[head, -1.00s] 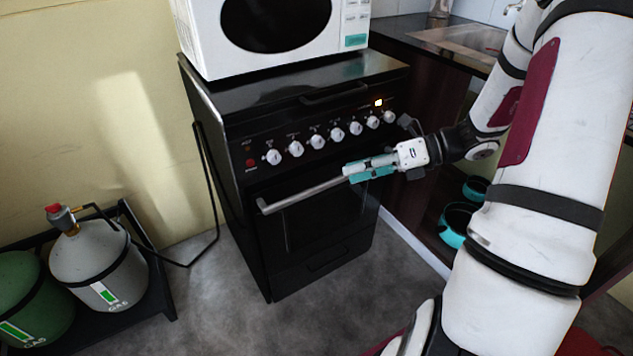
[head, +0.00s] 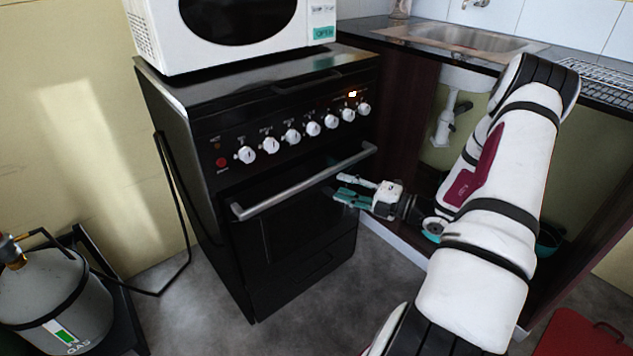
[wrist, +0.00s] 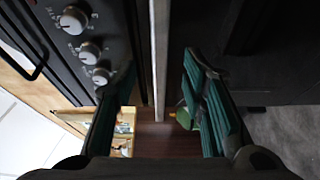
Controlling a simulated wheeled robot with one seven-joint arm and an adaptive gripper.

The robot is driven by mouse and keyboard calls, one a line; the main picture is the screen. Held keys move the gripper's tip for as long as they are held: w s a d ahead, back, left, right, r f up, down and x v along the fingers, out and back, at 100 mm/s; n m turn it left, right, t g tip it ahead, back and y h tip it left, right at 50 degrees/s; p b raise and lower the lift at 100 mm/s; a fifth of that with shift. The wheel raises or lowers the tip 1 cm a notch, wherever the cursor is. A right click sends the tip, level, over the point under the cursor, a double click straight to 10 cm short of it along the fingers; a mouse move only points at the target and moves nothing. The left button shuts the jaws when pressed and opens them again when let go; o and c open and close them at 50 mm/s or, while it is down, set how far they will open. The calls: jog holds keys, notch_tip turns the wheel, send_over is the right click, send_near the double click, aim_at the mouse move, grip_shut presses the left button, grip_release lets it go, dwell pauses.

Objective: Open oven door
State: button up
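The black oven (head: 185,190) stands against the wall, with white knobs (head: 292,136) along its front. Its dark door (head: 300,232) looks shut or nearly so; a small gap I cannot tell. The silver bar handle (head: 290,190) runs across the door's top. My gripper (head: 343,187) is open, its teal-padded fingers just below the handle's right part in the head view. In the wrist view the handle (wrist: 160,60) runs between the two spread fingers (wrist: 158,112), touching neither visibly. Whether it lies within their reach is unclear.
A white microwave (head: 240,35) sits on the oven. A sink counter (head: 450,45) with an open dark cabinet stands to the right, close to my arm. A gas cylinder (head: 55,300) stands at left. Grey floor (head: 210,320) is free before the oven.

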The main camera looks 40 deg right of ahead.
aim_at(320, 179)
jog(key=b+x, duration=0.2)
jog(key=x, duration=0.6)
jog(key=shift+w+a, duration=0.15)
jog(key=shift+w, duration=0.15)
jog(key=shift+c, duration=0.5)
grip_shut()
